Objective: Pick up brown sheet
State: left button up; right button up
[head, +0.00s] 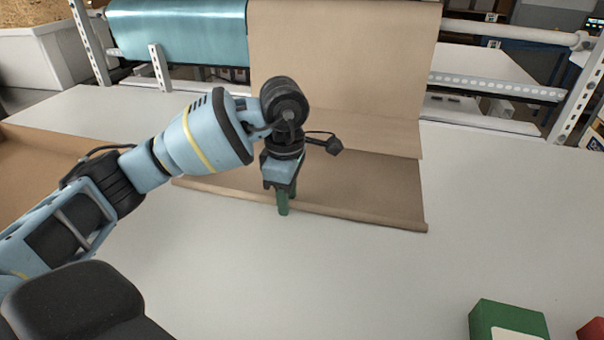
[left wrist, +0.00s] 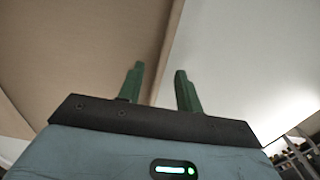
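The brown sheet (head: 370,190) lies on the white table, with a curled near edge running across the table. It also fills the left of the left wrist view (left wrist: 70,50). My left gripper (head: 283,204) points down at that near edge, left of the sheet's middle. In the left wrist view its two green fingers (left wrist: 159,72) stand apart with a clear gap, and the sheet's edge runs up between them. I cannot tell whether the fingertips touch the sheet. My arm hides part of the sheet. My right gripper is not in view.
Brown paper (head: 345,70) hangs behind the sheet, beside a teal roll (head: 185,30) on a metal rack. An open cardboard box (head: 40,150) is at the left. A green box (head: 508,318) and a red item (head: 592,331) are at the front right. The table (head: 500,210) is clear right of the sheet.

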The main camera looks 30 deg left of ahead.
pick_arm(q)
grip_shut()
jog(key=shift+r, duration=0.15)
